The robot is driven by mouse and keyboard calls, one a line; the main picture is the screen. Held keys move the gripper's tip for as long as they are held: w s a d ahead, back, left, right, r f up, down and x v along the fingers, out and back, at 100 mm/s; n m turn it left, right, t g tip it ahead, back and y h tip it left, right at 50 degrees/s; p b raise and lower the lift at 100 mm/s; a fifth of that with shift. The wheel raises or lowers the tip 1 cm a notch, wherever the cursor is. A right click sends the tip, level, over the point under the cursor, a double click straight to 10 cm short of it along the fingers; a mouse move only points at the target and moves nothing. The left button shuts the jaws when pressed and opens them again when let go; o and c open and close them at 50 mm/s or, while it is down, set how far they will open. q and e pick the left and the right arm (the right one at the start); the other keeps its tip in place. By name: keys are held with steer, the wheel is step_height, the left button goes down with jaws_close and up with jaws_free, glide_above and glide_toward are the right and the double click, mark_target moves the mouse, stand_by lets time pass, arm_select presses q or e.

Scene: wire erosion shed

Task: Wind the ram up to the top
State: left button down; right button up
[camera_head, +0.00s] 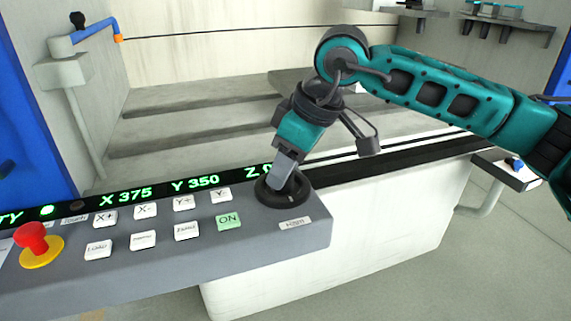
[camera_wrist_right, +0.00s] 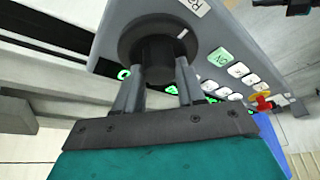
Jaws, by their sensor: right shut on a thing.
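A round black knob (camera_head: 293,198) sits at the right end of the grey control panel, above a small white label (camera_head: 295,223) whose text is hard to read. My right gripper (camera_head: 281,178) comes down on the knob and is shut on its hub. In the right wrist view the two fingers (camera_wrist_right: 157,78) stand on either side of the hub of the knob (camera_wrist_right: 150,38), which has a white mark on its rim. The green readout (camera_head: 160,190) shows X 375 and Y 350; the Z value is mostly hidden behind my gripper. My left gripper is not in view.
The panel (camera_head: 275,262) carries white buttons, a green ON button (camera_head: 229,222) and a red stop button (camera_head: 33,238) on yellow. A pale tank with grey ledges (camera_head: 200,115) lies behind.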

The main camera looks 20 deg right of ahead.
steer(key=o, duration=1)
steer(key=shift+o, duration=0.2)
steer(key=shift+r, duration=0.1)
steer(key=shift+s+d+r, duration=0.1)
steer(key=shift+r, duration=0.2)
arm_select(q)
steer(key=p, duration=0.1)
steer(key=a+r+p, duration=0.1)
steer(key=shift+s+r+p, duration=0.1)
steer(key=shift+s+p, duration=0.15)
steer(key=shift+p, duration=0.15)
arm_select(e)
steer(key=v, duration=1.2)
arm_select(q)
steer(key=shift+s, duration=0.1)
arm_select(e)
steer(key=shift+s+d, duration=0.1)
